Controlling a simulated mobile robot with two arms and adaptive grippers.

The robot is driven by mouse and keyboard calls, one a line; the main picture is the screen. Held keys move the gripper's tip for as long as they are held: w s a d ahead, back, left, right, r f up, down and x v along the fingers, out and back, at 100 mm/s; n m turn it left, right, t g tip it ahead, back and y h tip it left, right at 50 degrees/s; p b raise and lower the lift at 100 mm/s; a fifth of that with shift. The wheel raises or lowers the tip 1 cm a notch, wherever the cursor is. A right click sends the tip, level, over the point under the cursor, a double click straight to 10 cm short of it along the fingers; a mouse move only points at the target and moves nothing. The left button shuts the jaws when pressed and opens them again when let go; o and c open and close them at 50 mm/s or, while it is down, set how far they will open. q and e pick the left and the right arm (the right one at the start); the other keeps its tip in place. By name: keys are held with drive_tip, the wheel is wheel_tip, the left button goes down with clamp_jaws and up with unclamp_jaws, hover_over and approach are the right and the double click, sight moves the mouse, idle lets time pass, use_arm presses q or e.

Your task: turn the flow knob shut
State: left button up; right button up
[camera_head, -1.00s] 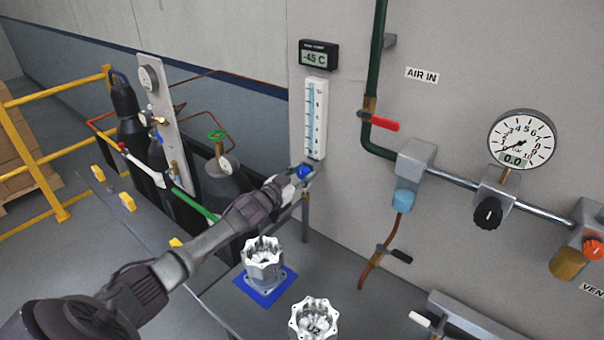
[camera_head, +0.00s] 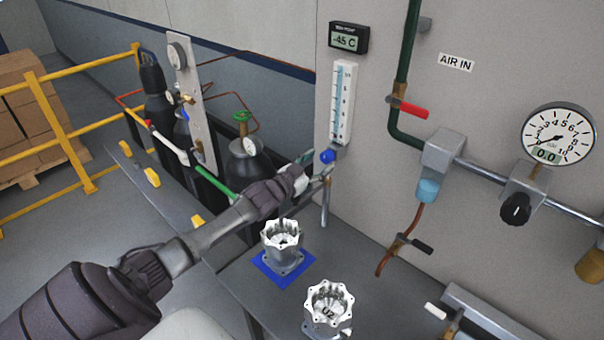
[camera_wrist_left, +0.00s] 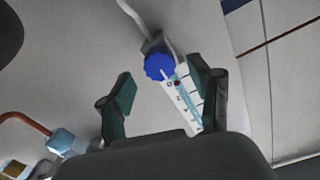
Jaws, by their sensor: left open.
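The flow knob (camera_head: 327,156) is a small blue knob at the foot of the white flow tube with a blue scale (camera_head: 341,100), on the grey panel. In the left wrist view the blue knob (camera_wrist_left: 159,66) lies ahead of the fingertips and between their lines, nearer the right finger. My left gripper (camera_head: 318,166) is open and empty, just left of and below the knob in the head view. It also shows in the left wrist view (camera_wrist_left: 160,88), with green-padded fingers spread and apart from the knob. My right gripper is not in view.
Two machined housings (camera_head: 282,236) (camera_head: 329,303) stand on the bench below, one on a blue mat (camera_head: 262,270). A red-handled valve (camera_head: 409,108), a round gauge (camera_head: 557,135) and a black knob (camera_head: 515,208) are right of the tube. Gas bottles (camera_head: 155,90) stand behind my left arm.

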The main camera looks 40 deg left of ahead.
use_arm(q)
drive_tip(key=s, duration=0.8)
drive_tip(key=shift+s+a, duration=0.3)
drive_tip(key=shift+s, duration=0.05)
